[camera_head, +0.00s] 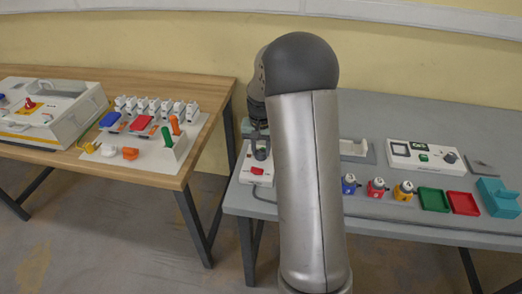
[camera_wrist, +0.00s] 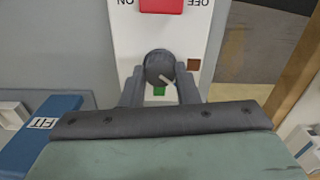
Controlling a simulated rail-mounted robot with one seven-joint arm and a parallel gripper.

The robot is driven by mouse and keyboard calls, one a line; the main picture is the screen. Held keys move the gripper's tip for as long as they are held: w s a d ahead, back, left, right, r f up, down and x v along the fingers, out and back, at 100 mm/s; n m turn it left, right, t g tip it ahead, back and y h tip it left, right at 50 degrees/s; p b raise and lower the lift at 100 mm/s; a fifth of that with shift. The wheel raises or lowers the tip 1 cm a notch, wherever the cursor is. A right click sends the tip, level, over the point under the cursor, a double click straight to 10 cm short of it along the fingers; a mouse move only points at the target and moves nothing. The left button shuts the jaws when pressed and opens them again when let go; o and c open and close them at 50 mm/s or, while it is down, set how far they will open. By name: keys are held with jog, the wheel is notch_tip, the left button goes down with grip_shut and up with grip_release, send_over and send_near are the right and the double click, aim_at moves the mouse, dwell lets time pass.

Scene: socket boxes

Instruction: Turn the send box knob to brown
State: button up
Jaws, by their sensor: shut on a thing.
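The send box is a white box (camera_wrist: 128,42) that fills the upper middle of the wrist view; it also shows in the head view (camera_head: 246,172) at the left end of the grey table. Its dark round knob (camera_wrist: 157,64) has a pale pointer line directed toward the lower right of the picture, between the green mark (camera_wrist: 159,90) and the brown mark (camera_wrist: 194,64). The brown mark lies right of the knob. My gripper (camera_wrist: 159,78) is shut on the knob, one finger on each side. In the head view my arm partly hides the box.
A red switch (camera_wrist: 160,5) marked ON and OFF sits on the same box. A blue FIT block (camera_wrist: 45,122) is at the lower left of the wrist view. A wooden table (camera_head: 150,82) with several coloured parts stands to the left, across a gap.

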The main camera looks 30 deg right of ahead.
aim_at(261, 151)
jog(key=n, duration=0.3)
jog(key=shift+n+b, duration=0.3)
jog(key=shift+r+n, duration=0.1)
jog(key=shift+n, duration=2.1)
jog(key=o, duration=1)
notch_tip(261, 151, up, 17)
jog(key=shift+r, duration=0.2)
